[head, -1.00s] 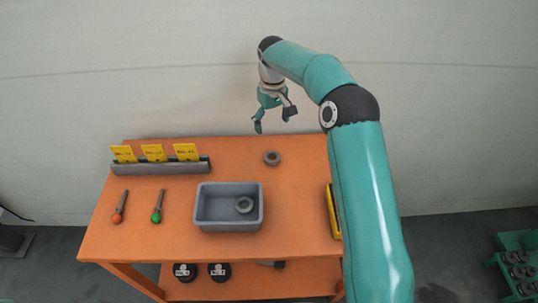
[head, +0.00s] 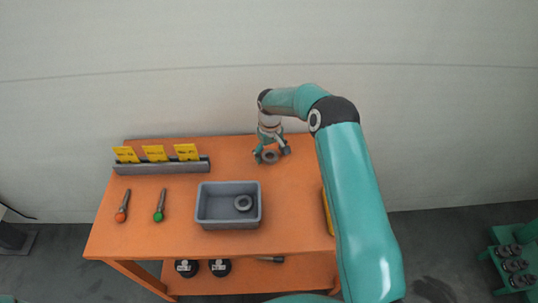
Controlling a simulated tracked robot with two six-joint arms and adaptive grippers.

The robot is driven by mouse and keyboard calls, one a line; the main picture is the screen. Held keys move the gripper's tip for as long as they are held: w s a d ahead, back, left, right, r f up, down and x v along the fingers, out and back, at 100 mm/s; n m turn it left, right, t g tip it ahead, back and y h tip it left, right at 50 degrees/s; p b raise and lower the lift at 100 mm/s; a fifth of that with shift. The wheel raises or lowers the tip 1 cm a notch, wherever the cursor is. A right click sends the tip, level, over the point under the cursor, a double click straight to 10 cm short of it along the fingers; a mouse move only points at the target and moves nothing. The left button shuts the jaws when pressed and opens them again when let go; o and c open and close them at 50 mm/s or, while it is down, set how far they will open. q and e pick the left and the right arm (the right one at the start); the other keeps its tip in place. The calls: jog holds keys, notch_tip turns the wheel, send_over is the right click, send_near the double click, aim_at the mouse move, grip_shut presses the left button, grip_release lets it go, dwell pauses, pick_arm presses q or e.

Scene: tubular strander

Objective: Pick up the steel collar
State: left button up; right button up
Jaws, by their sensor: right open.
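A grey steel collar (head: 270,157) lies flat on the orange table, near its back edge. My right gripper (head: 271,156) is open and points down, with its fingers at either side of this collar. I cannot tell whether the fingers touch it. A second grey ring-shaped collar (head: 243,203) lies inside the grey bin (head: 228,224), at its right side. My left gripper is not in view.
The orange table (head: 290,215) also holds a grey rack (head: 162,168) with yellow cards, an orange-tipped tool (head: 122,206) and a green-tipped tool (head: 159,205). A yellow object (head: 327,212) at the right edge is partly hidden by my arm. The wall stands close behind.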

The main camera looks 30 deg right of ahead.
jog(key=shift+f, duration=0.25)
jog(key=c, duration=1.3)
jog(key=shift+w+r, duration=0.1)
jog(key=shift+c, duration=0.6)
jog(key=shift+r, duration=0.1)
